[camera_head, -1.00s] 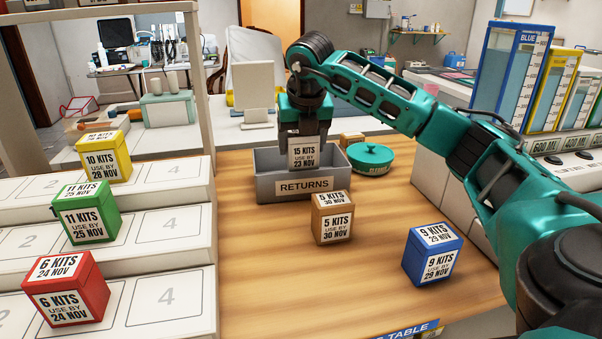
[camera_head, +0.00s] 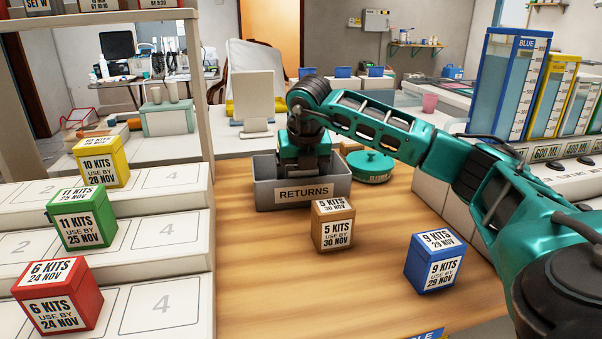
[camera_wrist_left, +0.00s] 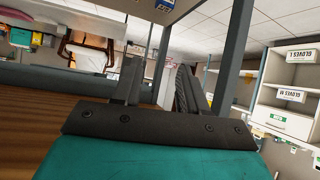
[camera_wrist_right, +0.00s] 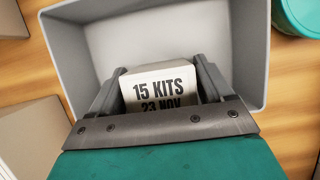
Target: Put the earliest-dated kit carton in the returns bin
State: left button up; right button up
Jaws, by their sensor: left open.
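The returns bin (camera_head: 302,193) is an open grey box on the wooden table. My right gripper (camera_head: 303,165) is lowered into it from above. In the right wrist view, its fingers (camera_wrist_right: 160,80) sit against both sides of a pale-topped carton marked 15 KITS, 23 NOV (camera_wrist_right: 160,82), inside the bin walls (camera_wrist_right: 70,50). The bin's front wall hides this carton in the head view. Other cartons are red 24 NOV (camera_head: 62,295), green 25 NOV (camera_head: 84,220), yellow 28 NOV (camera_head: 103,162), blue 29 NOV (camera_head: 434,262) and brown 30 NOV (camera_head: 333,225). My left gripper (camera_wrist_left: 160,75) is open and empty.
The brown carton stands just in front of the bin. A round green lidded container (camera_head: 370,165) stands right of it. White numbered steps (camera_head: 165,235) fill the left side. Tall measuring containers (camera_head: 515,85) stand at the right. The table's front middle is clear.

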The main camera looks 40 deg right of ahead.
jog(key=shift+o, duration=1.3)
jog(key=shift+s+a+r, duration=0.1)
jog(key=shift+r, duration=0.4)
pick_arm(q)
jog(key=p, duration=0.1)
jog(key=a+r+p, duration=0.1)
jog(key=p, duration=0.1)
jog(key=shift+s+r, duration=0.25)
jog(key=shift+r, duration=0.05)
pick_arm(e)
jog(key=v, duration=1.1)
jog(key=shift+r, duration=0.15)
pick_arm(q)
jog(key=shift+s, duration=0.1)
pick_arm(e)
jog(key=shift+s, duration=0.15)
